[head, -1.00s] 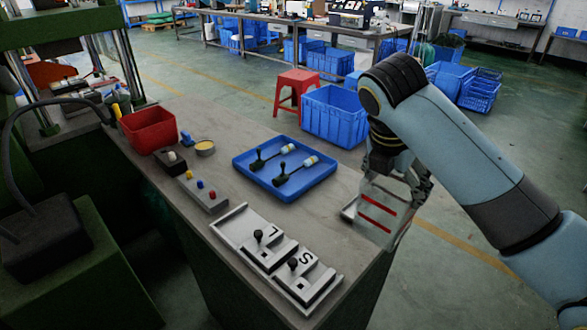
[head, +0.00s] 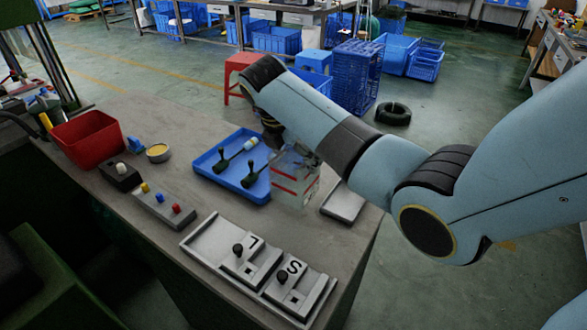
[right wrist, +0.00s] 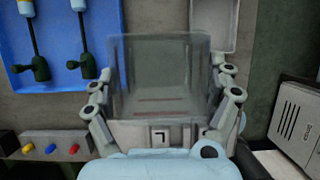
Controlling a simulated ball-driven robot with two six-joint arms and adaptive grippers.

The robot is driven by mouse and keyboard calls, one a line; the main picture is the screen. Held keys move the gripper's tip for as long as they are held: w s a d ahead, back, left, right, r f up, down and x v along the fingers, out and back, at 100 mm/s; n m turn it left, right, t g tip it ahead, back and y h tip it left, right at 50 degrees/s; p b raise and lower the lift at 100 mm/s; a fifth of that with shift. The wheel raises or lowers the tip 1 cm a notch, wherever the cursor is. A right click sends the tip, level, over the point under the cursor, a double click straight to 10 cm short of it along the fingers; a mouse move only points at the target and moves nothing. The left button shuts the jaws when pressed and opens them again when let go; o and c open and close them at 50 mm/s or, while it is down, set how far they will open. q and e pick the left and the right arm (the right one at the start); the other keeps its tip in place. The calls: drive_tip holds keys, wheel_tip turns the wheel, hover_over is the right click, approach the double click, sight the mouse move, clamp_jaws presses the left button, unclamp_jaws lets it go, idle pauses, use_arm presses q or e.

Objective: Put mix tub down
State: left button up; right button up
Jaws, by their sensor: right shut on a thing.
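The mix tub (head: 296,186) is a clear, boxy tub with red lines on its side. My right gripper (head: 296,163) is shut on it, with a finger on each side. In the right wrist view the tub (right wrist: 160,70) stands between the fingers and looks empty. It is over the counter, between the blue tray (head: 207,178) and a flat grey plate (head: 343,204). I cannot tell whether its base touches the counter. My left gripper is not in view.
The tray holds two dark-handled tools. A fixture marked L and S (head: 212,238) lies at the counter's front edge. A button box (head: 163,208), a red bin (head: 87,139) and a small yellow-topped dish (head: 158,153) stand to the left. Bare counter (head: 240,212) lies before the tray.

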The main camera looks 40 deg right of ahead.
wheel_tip(320, 180, down, 4)
drive_tip(key=shift+r, duration=0.1)
drive_tip(key=shift+f, duration=0.2)
drive_tip(key=o, duration=1.4)
drive_tip(key=shift+o, duration=0.2)
